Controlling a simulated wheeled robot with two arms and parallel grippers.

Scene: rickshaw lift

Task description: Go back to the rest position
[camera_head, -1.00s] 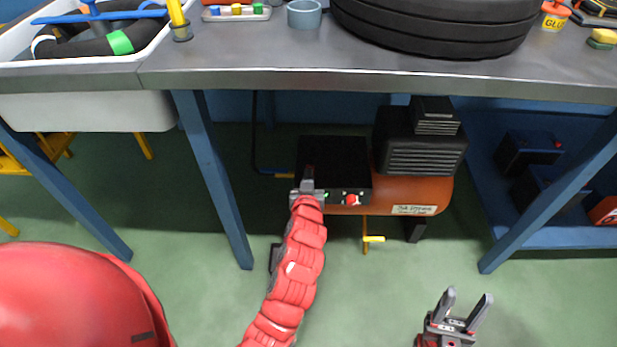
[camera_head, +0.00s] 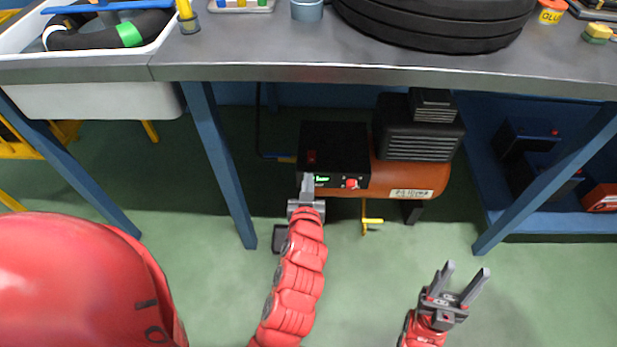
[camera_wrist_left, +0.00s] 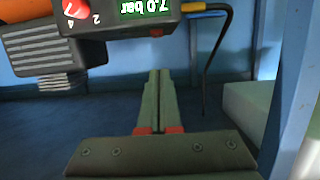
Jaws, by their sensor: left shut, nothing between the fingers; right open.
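My left gripper (camera_head: 307,184) is shut and empty at the end of the red arm, in front of the compressor's black control box (camera_head: 335,148). In the left wrist view its fingers (camera_wrist_left: 160,90) are together, with the control box (camera_wrist_left: 150,12) above them, upside down, its green display reading 7.0 bar. A red knob (camera_head: 351,183) is on the box's front. My right gripper (camera_head: 456,284) is open and empty over the green floor at the lower right, clear of the compressor's orange tank (camera_head: 408,178).
The compressor stands under a grey workbench (camera_head: 400,77) with blue legs (camera_head: 222,165). A yellow-handled valve (camera_head: 372,220) hangs below the tank. A blue shelf (camera_head: 560,222) with dark boxes is at the right. A black tyre (camera_head: 435,25) lies on the bench. Open green floor lies in front.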

